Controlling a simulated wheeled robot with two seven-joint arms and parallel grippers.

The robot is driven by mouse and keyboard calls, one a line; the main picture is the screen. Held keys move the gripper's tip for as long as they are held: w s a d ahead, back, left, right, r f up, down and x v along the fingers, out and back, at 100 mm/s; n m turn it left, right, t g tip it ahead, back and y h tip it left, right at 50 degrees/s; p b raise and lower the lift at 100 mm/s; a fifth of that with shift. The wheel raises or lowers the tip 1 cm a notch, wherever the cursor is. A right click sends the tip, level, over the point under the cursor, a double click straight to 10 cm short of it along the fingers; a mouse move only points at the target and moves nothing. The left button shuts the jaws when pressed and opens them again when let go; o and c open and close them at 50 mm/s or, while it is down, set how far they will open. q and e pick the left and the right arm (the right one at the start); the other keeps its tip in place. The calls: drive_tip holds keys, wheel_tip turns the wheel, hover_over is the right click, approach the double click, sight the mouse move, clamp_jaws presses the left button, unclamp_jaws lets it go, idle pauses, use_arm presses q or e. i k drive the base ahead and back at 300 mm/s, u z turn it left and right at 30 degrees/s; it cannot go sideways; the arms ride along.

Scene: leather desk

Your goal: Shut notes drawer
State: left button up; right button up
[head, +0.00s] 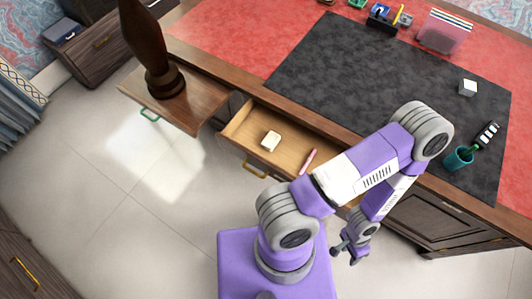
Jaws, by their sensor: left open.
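An open wooden drawer (243,128) with a brass handle (255,170) sticks out from the front of the desk. A small cream block (271,141), perhaps a note pad, and a pink stick or pen (308,161) lie inside it. My arm crosses over the drawer's right end and hides part of it. My left gripper (344,254) is open and empty, pointing down in front of the desk, right of and below the drawer, apart from it. My right gripper is out of view.
The desk top bears a black mat (345,70), a teal cup (458,158) and a white cube (467,88). The floor in front is clear.

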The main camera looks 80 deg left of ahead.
sight(244, 135)
drive_tip(key=z, duration=1.3)
drive_tip(key=i, duration=0.7)
drive_tip(key=u, duration=4.5)
drive_tip(key=k, duration=0.3)
drive_tip(key=u, duration=0.85)
